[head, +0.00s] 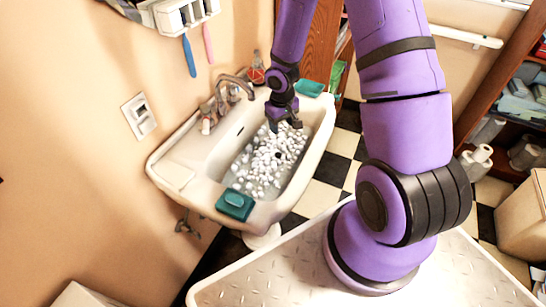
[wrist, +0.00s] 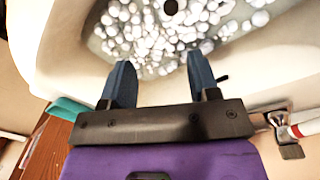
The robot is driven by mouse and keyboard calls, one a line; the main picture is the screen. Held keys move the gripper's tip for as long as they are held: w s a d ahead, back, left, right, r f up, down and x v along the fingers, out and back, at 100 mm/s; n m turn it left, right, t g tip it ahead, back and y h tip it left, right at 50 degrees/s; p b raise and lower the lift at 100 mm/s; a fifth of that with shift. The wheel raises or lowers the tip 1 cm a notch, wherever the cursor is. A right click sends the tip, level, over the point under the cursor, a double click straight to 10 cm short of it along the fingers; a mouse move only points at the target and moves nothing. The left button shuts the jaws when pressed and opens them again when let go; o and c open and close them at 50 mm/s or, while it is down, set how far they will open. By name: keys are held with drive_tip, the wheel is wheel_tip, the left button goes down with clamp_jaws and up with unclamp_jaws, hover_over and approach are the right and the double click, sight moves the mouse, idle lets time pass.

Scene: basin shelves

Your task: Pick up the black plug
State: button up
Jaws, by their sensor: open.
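A small round black thing, which looks like the black plug (wrist: 171,7), lies among white pebbles at the top edge of the wrist view. It shows as a dark spot in the head view (head: 279,156). I cannot tell how deep it sits among the pebbles. My gripper (head: 284,124) is over the far end of the basin. In the wrist view my gripper (wrist: 160,70) is open, with nothing between its two fingers. The plug is beyond the fingertips, apart from them.
The white basin (head: 170,172) holds many white pebbles (head: 262,172) and has raised rims. A tap (head: 234,82) stands on its wall side. Teal soap dishes sit on the near rim (head: 235,204) and far rim (head: 309,88). Toothbrushes (head: 189,57) hang above.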

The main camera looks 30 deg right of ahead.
hover_over(278, 153)
drive_tip(key=shift+y, duration=0.3)
drive_tip(key=f, duration=0.5)
drive_tip(key=shift+s+a, duration=0.1)
drive_tip(key=shift+s, duration=0.2)
drive_tip(key=shift+w+f, duration=0.2)
drive_tip(key=shift+f, duration=5)
drive_tip(key=shift+c, duration=0.2)
drive_tip(key=c, duration=1)
